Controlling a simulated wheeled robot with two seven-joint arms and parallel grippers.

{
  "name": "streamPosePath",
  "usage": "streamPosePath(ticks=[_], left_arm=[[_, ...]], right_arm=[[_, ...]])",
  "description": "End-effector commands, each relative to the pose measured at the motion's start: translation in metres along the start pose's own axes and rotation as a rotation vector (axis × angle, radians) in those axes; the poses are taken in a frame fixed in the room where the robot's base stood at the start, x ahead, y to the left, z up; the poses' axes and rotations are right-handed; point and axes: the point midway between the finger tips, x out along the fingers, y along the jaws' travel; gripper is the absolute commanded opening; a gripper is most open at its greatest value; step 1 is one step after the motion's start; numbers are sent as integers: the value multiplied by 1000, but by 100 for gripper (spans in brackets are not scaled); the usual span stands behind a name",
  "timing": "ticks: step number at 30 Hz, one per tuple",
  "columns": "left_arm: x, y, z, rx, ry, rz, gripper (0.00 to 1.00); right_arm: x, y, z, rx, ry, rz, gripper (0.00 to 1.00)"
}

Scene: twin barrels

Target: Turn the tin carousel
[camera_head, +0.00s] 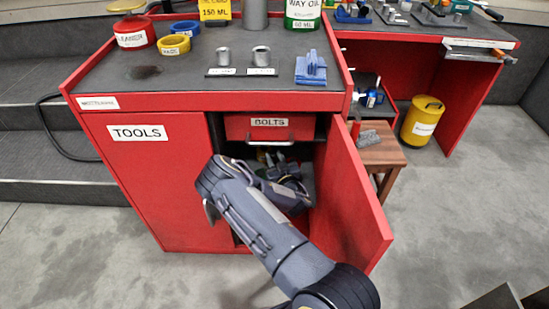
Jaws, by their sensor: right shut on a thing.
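The red cabinet (144,185) has its right door (352,195) swung open. Inside, in the dark space below the drawer, small yellowish and greenish shapes (262,155) show; they look like part of the tin carousel, most of which is hidden. My right arm comes in from the lower right and bends into the opening. My right gripper (284,170) is inside the cabinet, shut on what seems to be part of the carousel. The exact contact is too dark and small to make out. My left gripper is not in view.
A drawer labelled BOLTS (268,126) with a handle sits just above my gripper. The open door stands close to the right of my arm. A wooden stool (378,152) and a yellow drum (422,121) stand farther right.

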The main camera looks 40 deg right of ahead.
Motion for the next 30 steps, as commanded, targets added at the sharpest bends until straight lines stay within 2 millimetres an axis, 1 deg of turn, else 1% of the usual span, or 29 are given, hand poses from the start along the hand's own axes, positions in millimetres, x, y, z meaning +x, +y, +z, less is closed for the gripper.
streamPosePath(ticks=[14, 15, 19, 20, 27, 30], left_arm=[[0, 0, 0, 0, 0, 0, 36], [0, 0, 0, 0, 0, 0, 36], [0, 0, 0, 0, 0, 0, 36], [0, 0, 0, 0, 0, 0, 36], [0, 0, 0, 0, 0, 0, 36], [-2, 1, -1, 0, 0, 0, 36]], right_arm=[[1, 0, -1, -1, 3, -9, 0], [1, 0, -1, -1, 3, -9, 31], [1, 0, -1, -1, 3, -9, 48], [0, 0, -1, -1, 3, -8, 50], [0, 0, -1, -1, 2, -8, 50], [-5, 1, -1, 0, 0, -6, 50]])
